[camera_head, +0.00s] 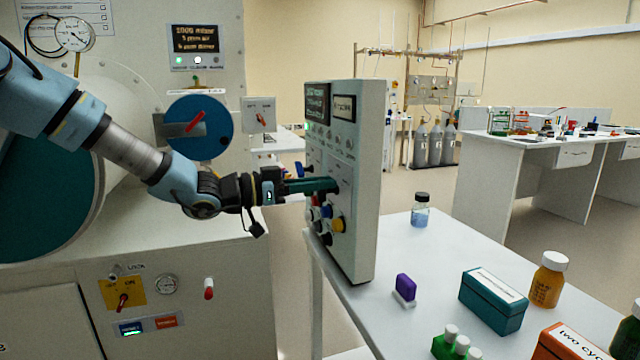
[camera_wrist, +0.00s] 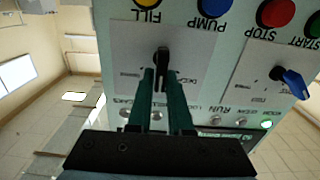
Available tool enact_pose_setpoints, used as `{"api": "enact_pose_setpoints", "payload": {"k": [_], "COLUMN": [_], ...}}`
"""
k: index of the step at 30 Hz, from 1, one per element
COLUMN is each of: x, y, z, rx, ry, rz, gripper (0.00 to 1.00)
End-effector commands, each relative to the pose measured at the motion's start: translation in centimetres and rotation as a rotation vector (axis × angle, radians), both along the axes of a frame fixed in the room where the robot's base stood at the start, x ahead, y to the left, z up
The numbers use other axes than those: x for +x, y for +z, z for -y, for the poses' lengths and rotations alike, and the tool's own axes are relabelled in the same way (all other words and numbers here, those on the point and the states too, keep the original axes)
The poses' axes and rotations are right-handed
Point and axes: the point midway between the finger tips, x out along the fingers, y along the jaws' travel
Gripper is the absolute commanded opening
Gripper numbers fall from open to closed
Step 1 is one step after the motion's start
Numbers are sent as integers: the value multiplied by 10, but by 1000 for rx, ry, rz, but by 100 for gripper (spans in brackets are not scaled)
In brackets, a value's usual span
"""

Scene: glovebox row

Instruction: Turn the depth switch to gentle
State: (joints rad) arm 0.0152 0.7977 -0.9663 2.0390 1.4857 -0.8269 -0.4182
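A black switch knob (camera_wrist: 162,58) sits on a white label plate on the grey instrument panel, shown upside down in the wrist view. It points roughly along the panel's vertical. The plate's small lettering is too blurred for me to read, so I cannot tell which mark is gentle. My gripper (camera_wrist: 162,76) has its two dark green fingers close together, one on each side of the knob. They appear shut on it. In the head view my gripper (camera_head: 334,186) reaches the panel's (camera_head: 362,190) left face from the left, and the knob is hidden.
A blue switch (camera_wrist: 290,80) lies beside the gripped knob, with coloured push buttons such as the yellow FILL button (camera_wrist: 154,4) nearby. A glovebox stands left.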

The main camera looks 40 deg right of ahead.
Motion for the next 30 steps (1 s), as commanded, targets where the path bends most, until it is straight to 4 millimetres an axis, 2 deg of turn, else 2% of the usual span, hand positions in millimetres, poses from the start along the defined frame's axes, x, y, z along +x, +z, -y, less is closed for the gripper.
{"api": "enact_pose_setpoints", "payload": {"k": [1, 4, 20, 30], "x": [0, 0, 0, 3], "y": [0, 0, 3, 5], "z": [0, 0, 0, 2], "rx": [0, 0, 9, 86], "ry": [0, 0, 0, -1], "rz": [0, 0, -20, -218], "gripper": [11, 0, 0, 0]}}
